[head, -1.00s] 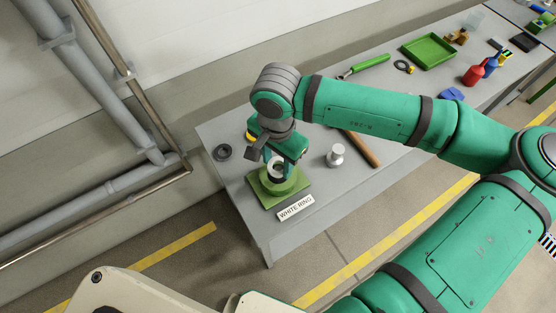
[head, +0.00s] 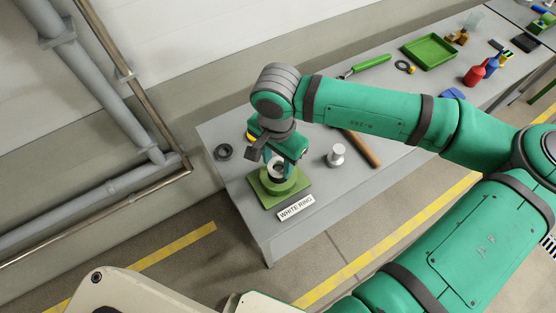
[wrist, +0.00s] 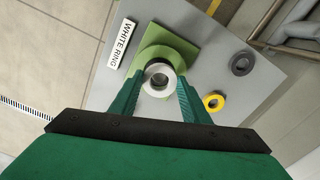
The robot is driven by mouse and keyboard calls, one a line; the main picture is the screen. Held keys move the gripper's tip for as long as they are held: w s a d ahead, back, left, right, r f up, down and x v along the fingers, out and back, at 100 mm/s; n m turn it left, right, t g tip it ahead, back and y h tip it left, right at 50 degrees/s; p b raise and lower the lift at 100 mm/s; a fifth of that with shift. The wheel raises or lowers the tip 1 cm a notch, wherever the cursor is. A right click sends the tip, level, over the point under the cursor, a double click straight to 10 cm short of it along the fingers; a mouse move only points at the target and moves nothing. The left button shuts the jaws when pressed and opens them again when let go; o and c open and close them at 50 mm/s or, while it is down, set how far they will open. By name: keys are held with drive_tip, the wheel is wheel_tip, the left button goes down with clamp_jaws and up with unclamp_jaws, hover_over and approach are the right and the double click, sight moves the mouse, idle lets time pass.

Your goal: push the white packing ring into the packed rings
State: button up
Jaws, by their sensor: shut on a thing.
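The white packing ring (wrist: 159,79) is between the two fingers of my gripper (wrist: 160,92) in the wrist view. My gripper (head: 280,165) is shut on it, above the green housing. The green housing (wrist: 178,38) has a round body on a square base plate (head: 265,196). From the wrist camera, the ring overlaps the near side of the round body; I cannot tell whether it touches it. The white ring (head: 275,173) is partly hidden by the fingers in the head view. Packed rings inside the housing cannot be made out.
A "WHITE RING" label (head: 296,208) lies beside the housing. A dark grey ring (head: 223,152) and a yellow ring (wrist: 213,101) lie on the grey table. A metal cylinder (head: 337,156) and a brown bar (head: 362,148) are to the right. A green tray (head: 429,52) is further back.

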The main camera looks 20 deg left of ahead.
sight(278, 171)
drive_tip(key=shift+w+f, duration=0.15)
drive_tip(key=shift+f, duration=0.65)
drive_tip(key=shift+d+f, duration=0.1)
drive_tip(key=shift+d, duration=0.05)
drive_tip(key=shift+a+f, duration=0.2)
drive_tip(key=shift+f, duration=0.15)
drive_tip(key=shift+d+f, duration=0.1)
drive_tip(key=shift+f, duration=0.4)
drive_tip(key=o, duration=1.1)
wheel_tip(278, 171, up, 11)
drive_tip(key=shift+f, duration=0.1)
